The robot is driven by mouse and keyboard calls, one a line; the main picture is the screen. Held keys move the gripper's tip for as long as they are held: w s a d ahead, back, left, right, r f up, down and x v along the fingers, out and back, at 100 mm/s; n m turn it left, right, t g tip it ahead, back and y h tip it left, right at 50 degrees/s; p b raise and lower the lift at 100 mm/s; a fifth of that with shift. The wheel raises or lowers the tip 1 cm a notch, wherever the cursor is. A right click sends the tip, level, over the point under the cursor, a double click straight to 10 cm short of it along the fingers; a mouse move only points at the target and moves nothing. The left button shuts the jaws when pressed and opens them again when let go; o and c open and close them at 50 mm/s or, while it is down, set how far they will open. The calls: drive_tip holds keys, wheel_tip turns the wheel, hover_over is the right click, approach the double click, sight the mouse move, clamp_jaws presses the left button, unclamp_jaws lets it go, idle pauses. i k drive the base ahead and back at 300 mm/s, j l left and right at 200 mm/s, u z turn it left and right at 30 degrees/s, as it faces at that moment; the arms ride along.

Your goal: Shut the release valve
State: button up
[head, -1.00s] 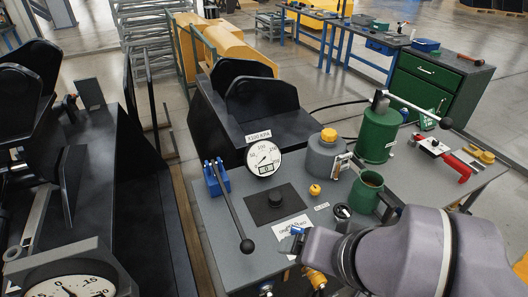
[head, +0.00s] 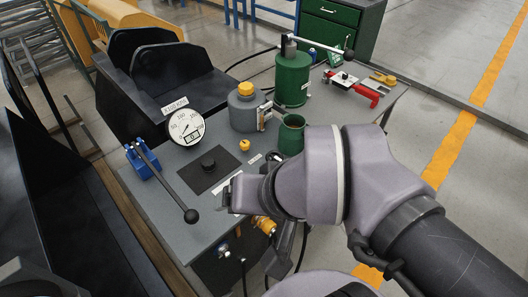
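My gripper (head: 229,193) reaches in from the right over the front right part of the grey bench top (head: 165,210). Its fingers are small and mostly hidden by my wrist, so I cannot tell their opening. A round black knob (head: 208,163) on a dark square plate (head: 200,178) lies beyond it, apart from it. A small yellow knob (head: 244,145) stands behind that plate. No readable label tells me which is the release valve. A blue block (head: 141,160) carries a long lever ending in a black ball (head: 191,216). A white dial gauge (head: 186,128) stands at the back.
A grey can with a yellow cap (head: 245,108), a green can (head: 292,78) and a green mug (head: 291,134) stand right of the plate. Brass fittings (head: 264,224) and hoses are at the bench front below my wrist.

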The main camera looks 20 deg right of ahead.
sight(273, 153)
drive_tip(key=i+l, duration=0.15)
drive_tip(key=l, duration=0.2)
drive_tip(key=i+l, duration=0.15)
drive_tip(key=l, duration=0.15)
drive_tip(key=i+l+u, duration=0.1)
drive_tip(key=l, duration=0.25)
drive_tip(key=i+l, duration=0.15)
drive_tip(key=l, duration=0.2)
drive_tip(key=i+l+u, duration=0.1)
drive_tip(key=l, duration=0.25)
drive_tip(key=i+l, duration=0.15)
drive_tip(key=l, duration=0.2)
